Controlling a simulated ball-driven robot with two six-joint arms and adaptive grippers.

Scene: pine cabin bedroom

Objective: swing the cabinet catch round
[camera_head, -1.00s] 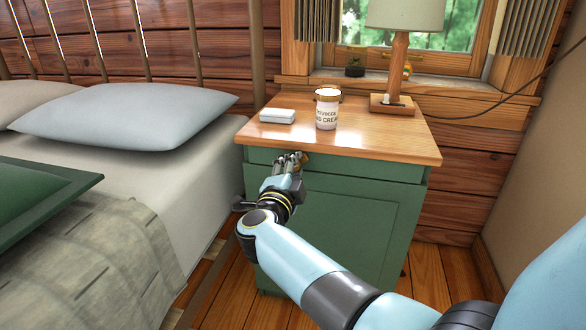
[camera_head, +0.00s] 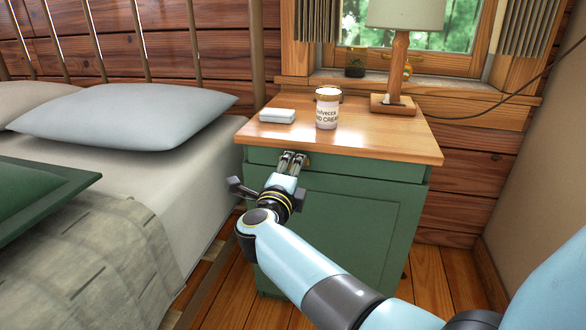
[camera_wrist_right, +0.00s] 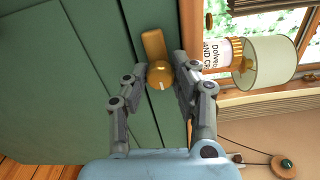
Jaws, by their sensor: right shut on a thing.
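The green cabinet (camera_head: 345,225) has a small brass-coloured catch (camera_wrist_right: 153,45) on its front, near the top. The catch is a short bar with a round knob (camera_wrist_right: 160,76) at one end. In the right wrist view the bar runs from the knob toward the top of the picture. My right gripper (camera_head: 292,158) is at the catch, with one finger on either side of the knob, and is shut on it. In the head view the fingers hide most of the catch. My left gripper is not in view.
The wooden cabinet top (camera_head: 390,145) overhangs just above my fingers. It carries a white box (camera_head: 277,116), a labelled jar (camera_head: 327,110) and a lamp (camera_head: 398,60). The bed (camera_head: 150,150) stands close on the left. Floor (camera_head: 432,275) is clear at right.

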